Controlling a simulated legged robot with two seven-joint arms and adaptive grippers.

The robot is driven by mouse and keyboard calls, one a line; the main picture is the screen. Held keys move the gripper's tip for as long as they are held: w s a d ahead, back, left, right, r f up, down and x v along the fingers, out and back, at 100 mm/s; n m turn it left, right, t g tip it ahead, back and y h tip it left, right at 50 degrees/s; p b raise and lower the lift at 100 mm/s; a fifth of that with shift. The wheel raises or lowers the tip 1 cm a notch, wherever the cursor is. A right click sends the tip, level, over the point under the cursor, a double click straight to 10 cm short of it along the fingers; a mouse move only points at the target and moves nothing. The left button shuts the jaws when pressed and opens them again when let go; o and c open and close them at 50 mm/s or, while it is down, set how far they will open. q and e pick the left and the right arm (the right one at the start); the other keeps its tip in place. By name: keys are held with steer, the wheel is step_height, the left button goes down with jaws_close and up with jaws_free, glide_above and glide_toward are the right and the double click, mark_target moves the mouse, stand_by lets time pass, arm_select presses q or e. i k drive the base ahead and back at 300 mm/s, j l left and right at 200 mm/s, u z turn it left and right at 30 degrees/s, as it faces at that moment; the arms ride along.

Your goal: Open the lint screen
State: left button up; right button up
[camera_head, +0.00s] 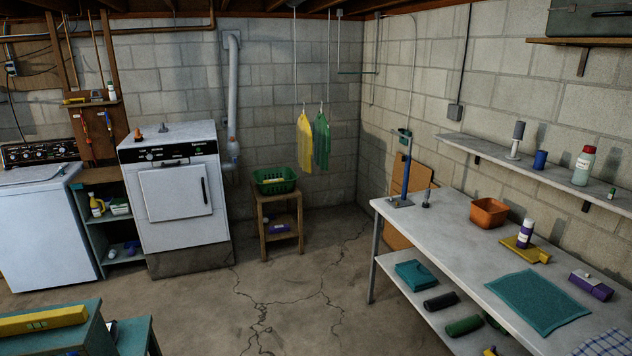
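A white dryer (184,222) stands against the back wall, left of centre, with a closed square front door (168,195) that has a dark vertical handle. A black control strip (174,151) runs across its upper front. A small dark piece (175,162) sits just above the door; I cannot tell whether it is the lint screen's handle. No lint screen can be made out for certain at this distance. Neither of my grippers is in view.
A washer (38,236) and a shelf unit (122,245) stand left of the dryer. A wooden stand with a green basket (273,181) is to its right. A long workbench (455,230) fills the right. The cracked floor (290,300) between is clear.

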mark_target(175, 161)
steer(key=i+u, duration=0.15)
steer(key=i, duration=0.4)
steer(key=i+u, duration=0.2)
steer(key=i, duration=0.4)
steer(key=i+l+u, duration=0.15)
steer(key=i, duration=0.4)
steer(key=i+l+u, duration=0.15)
steer(key=i, duration=0.4)
steer(key=i+u, duration=0.15)
steer(key=i, duration=0.4)
steer(key=i+u, duration=0.15)
steer(key=i, duration=0.4)
steer(key=i+l+u, duration=0.15)
steer(key=i, duration=0.35)
steer(key=i+l+u, duration=0.15)
steer(key=i, duration=0.4)
